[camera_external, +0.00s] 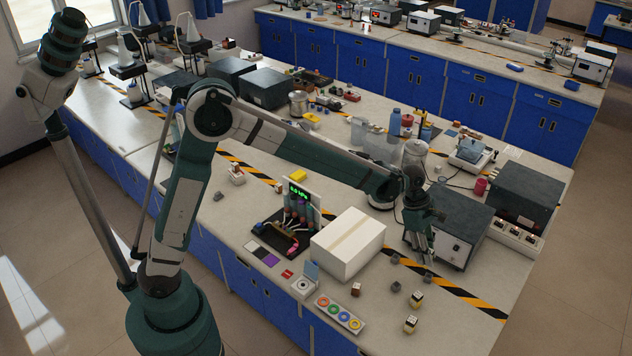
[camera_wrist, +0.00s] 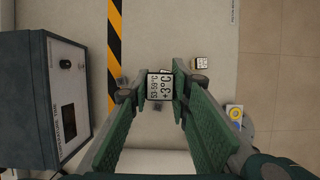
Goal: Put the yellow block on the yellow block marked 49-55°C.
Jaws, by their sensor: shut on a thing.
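My gripper (camera_external: 428,258) hangs over the front right of the bench, to the right of the white box. In the wrist view my gripper (camera_wrist: 156,90) is shut on a small block (camera_wrist: 160,87) with a white label face. Its printed text is upside down and seems to include 49-55°C. In the external view the fingers hide the held block. Two small yellowish blocks with dark marks, one nearer (camera_external: 410,324) and one farther (camera_external: 416,298), stand on the bench below; their labels are unreadable. One block (camera_wrist: 200,62) also shows to the right of the fingers in the wrist view.
A white box (camera_external: 348,244) stands left of my gripper. A dark instrument case (camera_external: 446,228) stands close behind it. Small grey pieces (camera_external: 396,287) lie around the yellow-black tape (camera_external: 468,296). A brown-sided cube (camera_external: 356,289) and a plate with coloured rings (camera_external: 339,313) lie near the front edge.

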